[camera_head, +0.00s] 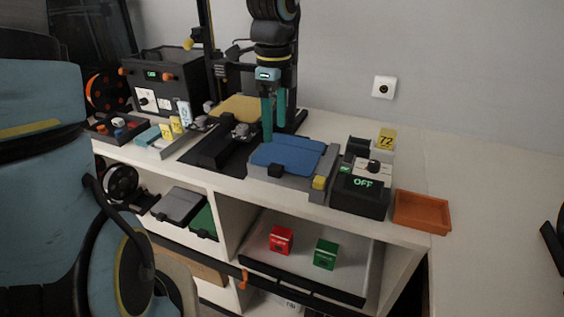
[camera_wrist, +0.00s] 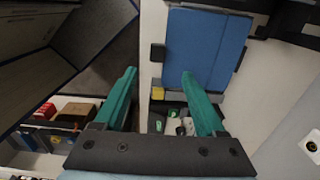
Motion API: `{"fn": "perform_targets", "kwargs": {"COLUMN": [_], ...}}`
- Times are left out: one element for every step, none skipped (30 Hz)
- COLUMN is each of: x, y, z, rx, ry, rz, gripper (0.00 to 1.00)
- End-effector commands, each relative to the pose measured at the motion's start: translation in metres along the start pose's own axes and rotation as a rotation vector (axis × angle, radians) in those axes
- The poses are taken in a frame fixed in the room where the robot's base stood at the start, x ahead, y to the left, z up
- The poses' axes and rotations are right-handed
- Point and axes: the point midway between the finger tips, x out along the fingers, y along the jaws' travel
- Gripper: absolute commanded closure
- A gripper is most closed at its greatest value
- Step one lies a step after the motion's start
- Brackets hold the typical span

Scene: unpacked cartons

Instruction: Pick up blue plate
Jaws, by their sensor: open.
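The blue plate (camera_head: 287,155) lies flat on a grey holder (camera_head: 321,170) with black clips, on the white bench top. In the wrist view the blue plate (camera_wrist: 204,52) fills the upper middle, beyond the fingertips. My gripper (camera_head: 273,117) points down near the plate's back left edge in the head view. Its two teal fingers are apart with nothing between them. The gripper also shows in the wrist view (camera_wrist: 158,78), its right fingertip overlapping the plate's near part in the picture. Whether that finger touches the plate I cannot tell.
A black device reading OFF (camera_head: 361,188) and an orange tray (camera_head: 422,211) stand right of the holder. A printer-like machine with a yellow plate (camera_head: 237,108) is to the left. Red (camera_head: 281,240) and green (camera_head: 326,254) boxes sit below.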

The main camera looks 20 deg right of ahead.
Motion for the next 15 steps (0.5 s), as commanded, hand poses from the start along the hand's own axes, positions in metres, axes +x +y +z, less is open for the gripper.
{"fn": "perform_targets", "kwargs": {"x": [0.008,0.014,0.020,0.025,0.030,0.035,0.038,0.041,0.044,0.046,0.047,0.050,0.051,0.054,0.059], "y": [0.001,0.002,0.002,0.002,0.002,0.001,0.002,0.002,0.002,0.002,0.002,0.002,0.002,0.002,0.003], "z": [-0.001,-0.001,-0.001,-0.001,0.000,0.000,0.000,0.000,0.000,0.000,0.000,0.000,0.000,0.000,-0.001], "rx": [0.002,0.003,0.001,0.000,0.000,-0.001,-0.002,-0.001,-0.001,-0.001,-0.002,-0.003,-0.004,-0.003,-0.002], "ry": [0.002,0.002,0.002,0.002,0.002,0.002,0.002,0.001,0.001,0.001,0.001,0.001,0.001,0.001,0.002], "rz": [0.006,0.006,0.007,0.006,0.006,0.005,0.004,0.005,0.004,0.003,0.003,0.003,0.004,0.004,0.005], "gripper": [0.28,0.28,0.28,0.28,0.28,0.28,0.28,0.28,0.28,0.28,0.28,0.28,0.28,0.28,0.28]}}
